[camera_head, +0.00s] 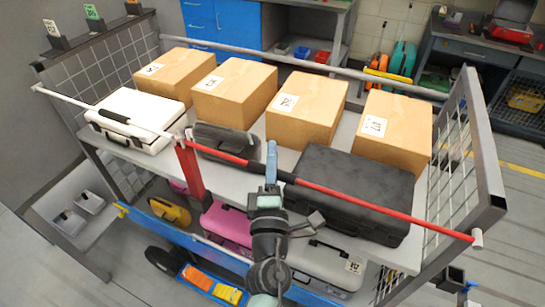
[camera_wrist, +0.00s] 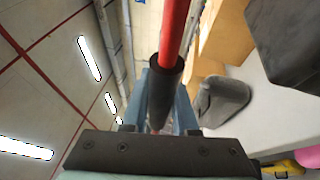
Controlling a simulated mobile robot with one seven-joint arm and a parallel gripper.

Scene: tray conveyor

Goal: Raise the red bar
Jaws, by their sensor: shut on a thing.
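The red bar (camera_head: 385,209) runs across the front of the cart's top shelf in the head view. It slopes down in the picture from a red post (camera_head: 193,172) at left to a white end cap at right. My gripper (camera_head: 271,160) is at the bar left of its middle, its blue fingers rising at the shelf's front edge. In the wrist view the red bar (camera_wrist: 174,32) comes from the top into a black sleeve (camera_wrist: 162,95), which sits between the two fingers of my gripper (camera_wrist: 165,108). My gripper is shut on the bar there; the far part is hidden.
Behind the bar, the shelf holds several cardboard boxes (camera_head: 307,106), a black case (camera_head: 350,185), a smaller dark case (camera_head: 222,140) and a white case (camera_head: 137,114). A white bar (camera_head: 85,109) continues left of the post. Mesh panels close both cart ends. A lower shelf holds a pink case (camera_head: 228,222).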

